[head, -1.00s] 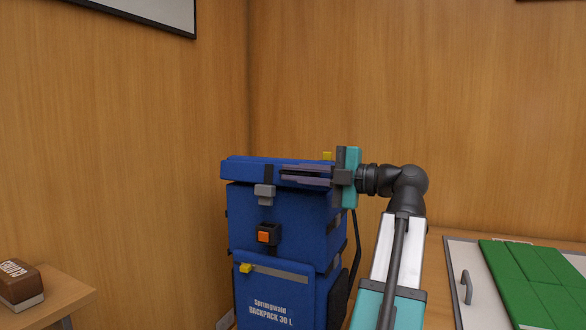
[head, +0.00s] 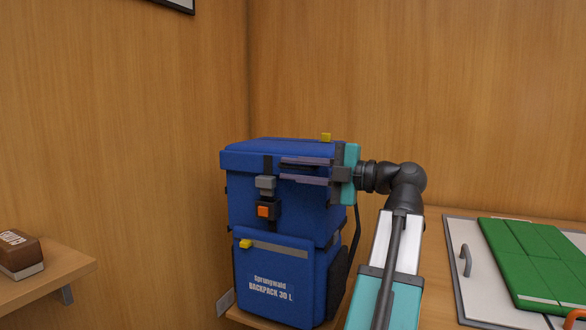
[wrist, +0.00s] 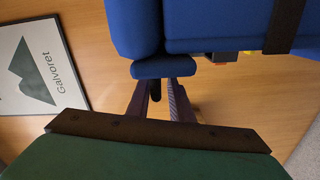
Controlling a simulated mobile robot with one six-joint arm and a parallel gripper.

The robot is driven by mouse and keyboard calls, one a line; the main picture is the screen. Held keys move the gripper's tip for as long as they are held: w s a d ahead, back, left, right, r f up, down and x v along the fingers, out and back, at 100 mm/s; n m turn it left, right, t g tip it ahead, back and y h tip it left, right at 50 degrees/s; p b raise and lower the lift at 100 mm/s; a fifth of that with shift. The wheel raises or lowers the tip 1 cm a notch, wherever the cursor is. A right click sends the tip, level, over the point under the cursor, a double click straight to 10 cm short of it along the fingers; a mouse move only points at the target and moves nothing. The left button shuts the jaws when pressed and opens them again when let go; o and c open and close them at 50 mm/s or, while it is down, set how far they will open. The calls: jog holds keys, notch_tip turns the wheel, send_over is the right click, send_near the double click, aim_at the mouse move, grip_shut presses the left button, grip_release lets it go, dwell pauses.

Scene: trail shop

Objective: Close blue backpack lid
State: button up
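The blue backpack (head: 240,225) stands upright on a wooden surface. Its lid (head: 238,160) lies over the top, with its front edge close to the body. The grey clip (head: 266,182) hangs from the lid strap just above the buckle with the orange button (head: 263,211); whether they are joined I cannot tell. My gripper (head: 283,170) is at the lid's front right, its two fingers apart, one above the other, pointing left. In the wrist view its fingertips (wrist: 162,88) are close to a blue padded edge (wrist: 163,67); contact is unclear.
A green folded item (head: 530,258) lies on a grey panel with a handle (head: 465,260) at the right. Wooden walls stand close behind the backpack. A framed poster (wrist: 37,70) shows in the wrist view.

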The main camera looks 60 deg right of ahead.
jog(key=shift+o, duration=1)
jog(key=shift+s+d+f, duration=0.1)
jog(key=shift+d+f, duration=0.05)
jog(key=shift+f, duration=0.1)
jog(key=shift+r, duration=0.1)
jog(key=shift+r, duration=0.1)
jog(key=shift+s, duration=0.25)
jog(key=s+d+p, duration=0.2)
jog(key=s, duration=1.1)
jog(key=shift+p, duration=0.3)
